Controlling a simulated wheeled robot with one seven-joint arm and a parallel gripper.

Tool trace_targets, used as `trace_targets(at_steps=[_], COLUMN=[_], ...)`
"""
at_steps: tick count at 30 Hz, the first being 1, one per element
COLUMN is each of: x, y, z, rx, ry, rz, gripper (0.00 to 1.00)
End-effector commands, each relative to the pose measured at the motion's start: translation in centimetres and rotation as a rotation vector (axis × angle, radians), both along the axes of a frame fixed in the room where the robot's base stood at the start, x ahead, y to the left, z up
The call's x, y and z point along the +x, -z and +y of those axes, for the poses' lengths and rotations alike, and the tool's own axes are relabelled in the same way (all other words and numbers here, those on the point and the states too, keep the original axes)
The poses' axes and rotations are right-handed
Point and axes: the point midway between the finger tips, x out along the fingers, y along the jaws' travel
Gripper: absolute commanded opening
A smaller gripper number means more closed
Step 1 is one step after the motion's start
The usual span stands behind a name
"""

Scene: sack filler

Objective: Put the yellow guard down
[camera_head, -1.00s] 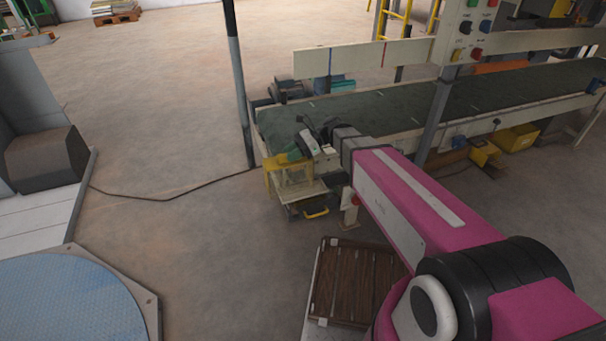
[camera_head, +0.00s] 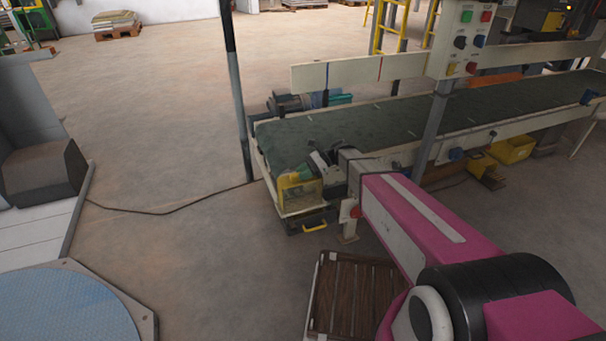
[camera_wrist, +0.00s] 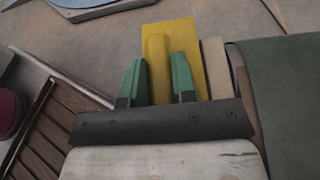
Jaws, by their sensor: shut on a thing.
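The yellow guard (camera_head: 298,193) is at the near left end of the green conveyor belt, over a pale ledge (camera_head: 302,211). My gripper (camera_head: 301,174) has green fingers and is shut on the guard from above. In the wrist view the yellow guard (camera_wrist: 187,42) stands out beyond my gripper (camera_wrist: 159,75), with its raised rib between the two fingers. I cannot tell whether the guard touches the ledge or hangs just above it.
The green conveyor belt (camera_head: 380,123) runs to the back right. A dark box with a yellow handle (camera_head: 313,227) sits under the ledge. A brown slatted pallet (camera_head: 345,290) lies nearer. A pole (camera_head: 240,110) stands behind left. Open floor lies left, before a blue turntable (camera_head: 60,310).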

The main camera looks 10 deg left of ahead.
Motion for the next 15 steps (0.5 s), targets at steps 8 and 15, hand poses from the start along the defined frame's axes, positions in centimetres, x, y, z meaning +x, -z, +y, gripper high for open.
trace_targets(at_steps=[8,15], x=[-0.03,-0.02], y=[0.25,0.38], z=[0.0,0.01], rx=[0.001,0.0], ry=[0.0,0.0], rz=[0.0,0.0], gripper=[0.0,0.51])
